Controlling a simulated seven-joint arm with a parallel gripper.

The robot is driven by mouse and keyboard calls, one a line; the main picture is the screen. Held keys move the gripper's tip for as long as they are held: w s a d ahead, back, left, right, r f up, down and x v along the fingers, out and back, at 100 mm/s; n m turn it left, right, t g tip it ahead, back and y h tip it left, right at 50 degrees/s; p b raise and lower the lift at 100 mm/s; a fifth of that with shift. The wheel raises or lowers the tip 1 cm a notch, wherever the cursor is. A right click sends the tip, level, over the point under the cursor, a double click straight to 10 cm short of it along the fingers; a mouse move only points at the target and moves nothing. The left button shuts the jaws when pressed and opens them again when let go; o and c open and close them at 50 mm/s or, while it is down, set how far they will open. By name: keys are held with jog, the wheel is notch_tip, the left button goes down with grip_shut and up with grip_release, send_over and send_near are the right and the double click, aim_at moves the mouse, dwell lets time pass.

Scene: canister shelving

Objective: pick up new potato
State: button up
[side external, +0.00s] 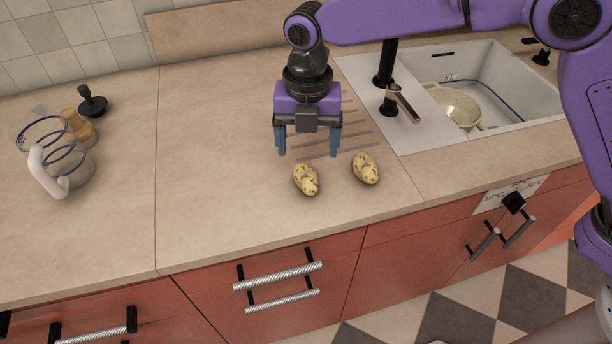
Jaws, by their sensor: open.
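Two speckled yellow potatoes lie on the beige counter in the side external view. The left potato (306,180) lies just below my gripper in the picture, and the right potato (366,168) lies a little to its right, apart from it. My gripper (307,150) points down above the counter with its blue fingers spread wide and nothing between them. The fingertips are behind and above the left potato, and I see no contact with either potato. The exact height of the fingertips over the counter is hard to tell.
A sink (500,85) with a bowl (459,108) in it is at the right, with a black tap (386,75) beside it. A glass pitcher (65,165) and a black tamper-like object (93,102) stand at the far left. The counter between (200,160) is clear.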

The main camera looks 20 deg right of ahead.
aim_at(306, 170)
jog(key=shift+w+f, duration=0.15)
jog(key=shift+f, duration=1.85)
jog(key=shift+w+f, duration=0.1)
jog(key=shift+f, duration=1.9)
jog(key=c, duration=1.3)
